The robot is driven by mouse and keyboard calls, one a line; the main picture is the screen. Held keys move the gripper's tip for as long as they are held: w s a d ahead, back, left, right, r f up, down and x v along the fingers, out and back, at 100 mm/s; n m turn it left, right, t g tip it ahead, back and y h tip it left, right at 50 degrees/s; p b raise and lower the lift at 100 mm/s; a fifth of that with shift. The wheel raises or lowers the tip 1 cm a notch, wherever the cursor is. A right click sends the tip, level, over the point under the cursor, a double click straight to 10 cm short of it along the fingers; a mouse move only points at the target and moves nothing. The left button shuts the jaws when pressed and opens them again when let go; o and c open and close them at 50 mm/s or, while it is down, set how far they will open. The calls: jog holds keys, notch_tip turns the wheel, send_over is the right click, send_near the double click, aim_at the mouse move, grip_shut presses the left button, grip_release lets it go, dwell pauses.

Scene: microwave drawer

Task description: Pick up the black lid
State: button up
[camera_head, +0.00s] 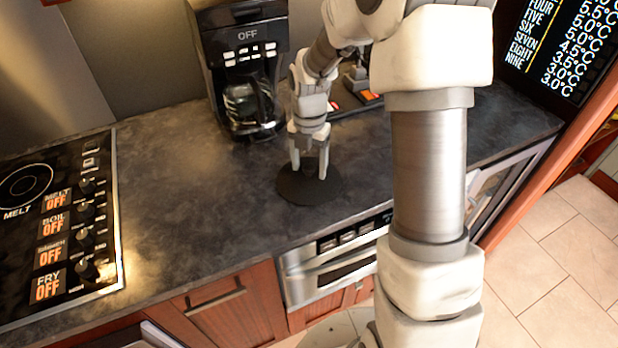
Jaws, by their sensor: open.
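The black lid (312,191) lies flat on the dark countertop, near its front edge. It is a round disc with a small raised knob (309,167) at its middle. My gripper (309,172) points down over the lid, with its two fingers apart, one on each side of the knob. The gripper is open. I cannot tell whether the fingers touch the knob or the lid's surface. My arm covers part of the counter to the right.
A black coffee maker (246,70) with a glass pot stands behind the lid to the left. A stove top (62,215) is at the far left. A microwave drawer (335,268) sits below the counter edge. The counter (190,180) between stove and lid is clear.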

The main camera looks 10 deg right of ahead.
grip_shut()
jog(key=shift+r, duration=0.1)
dwell(0.4)
